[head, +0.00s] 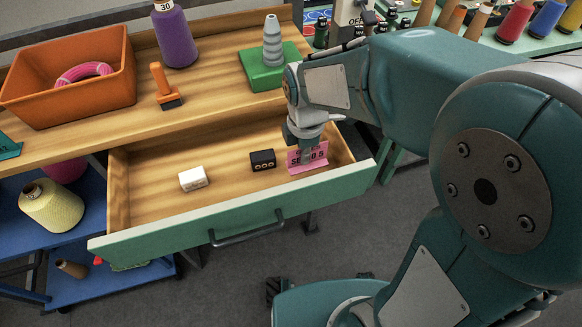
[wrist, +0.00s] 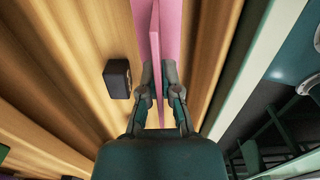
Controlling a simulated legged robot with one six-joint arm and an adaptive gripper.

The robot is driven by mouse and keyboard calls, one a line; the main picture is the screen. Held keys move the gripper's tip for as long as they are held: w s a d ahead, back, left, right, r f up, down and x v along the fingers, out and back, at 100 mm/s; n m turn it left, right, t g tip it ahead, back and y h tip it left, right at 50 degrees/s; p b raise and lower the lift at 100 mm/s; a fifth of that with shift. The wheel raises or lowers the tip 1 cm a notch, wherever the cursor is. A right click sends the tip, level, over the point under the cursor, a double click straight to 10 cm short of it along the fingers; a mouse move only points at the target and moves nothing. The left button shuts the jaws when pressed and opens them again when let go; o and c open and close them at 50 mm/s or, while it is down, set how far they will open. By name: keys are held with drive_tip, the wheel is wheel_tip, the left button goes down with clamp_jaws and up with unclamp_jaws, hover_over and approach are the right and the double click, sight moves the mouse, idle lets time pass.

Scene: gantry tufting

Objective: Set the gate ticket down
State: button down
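The gate ticket (head: 307,158) is a pink card with dark lettering, upright in the right part of the open drawer (head: 150,238). Its lower edge is at or just above the drawer floor; I cannot tell if it touches. In the wrist view the ticket (wrist: 156,40) shows as a thin upright panel with a wider pink part at its foot. My gripper (wrist: 159,76) points down with one finger on each side of the panel, closed on it. In the head view my gripper (head: 305,143) is at the card's top, its fingers largely hidden.
A black block (head: 262,160) lies left of the ticket, also in the wrist view (wrist: 117,79). A white block (head: 193,179) lies farther left in the drawer. The drawer's green front stands close to the ticket. An orange bin, stamp, cone and green block stand on the wooden top.

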sight(307, 170)
drive_tip(key=f, duration=0.4)
drive_tip(key=d+f, duration=0.1)
drive_tip(key=f, duration=0.1)
drive_tip(key=shift+a+f, duration=0.3)
drive_tip(key=shift+a, duration=0.1)
drive_tip(key=c, duration=1.3)
unclamp_jaws()
drive_tip(key=shift+d, duration=0.2)
drive_tip(key=o, duration=0.5)
drive_tip(key=shift+d, duration=0.1)
